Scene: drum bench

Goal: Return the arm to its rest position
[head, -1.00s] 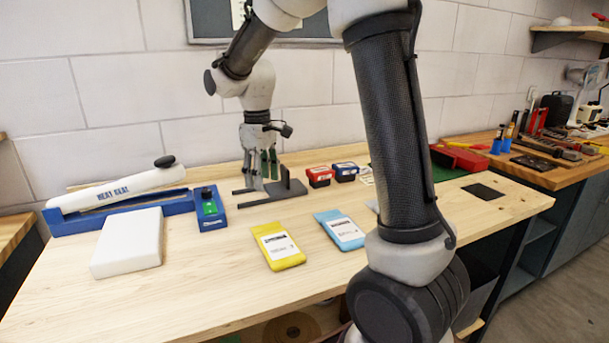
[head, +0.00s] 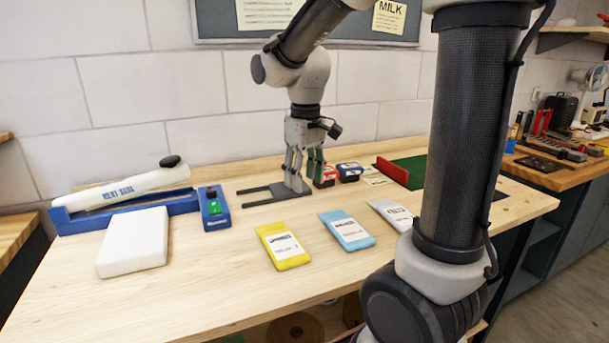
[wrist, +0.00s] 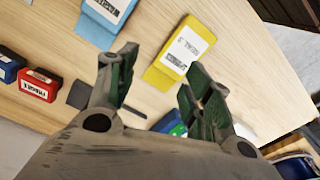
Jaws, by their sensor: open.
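My gripper (head: 303,168) hangs from my arm above the back middle of the wooden bench (head: 200,285), fingers pointing down. In the wrist view, its two green-padded fingers (wrist: 158,92) are spread apart with nothing between them. It is near the dark forked stand (head: 262,192), which it partly hides. In the wrist view, the yellow pouch (wrist: 180,50) and the blue pouch (wrist: 100,22) lie beyond the fingertips, apart from them.
A heat sealer (head: 125,195), a white block (head: 133,242) and a blue device with a green top (head: 214,208) are at left. Red (head: 325,176) and blue (head: 349,172) boxes stand right of my gripper. A silver pouch (head: 393,214) lies by my arm.

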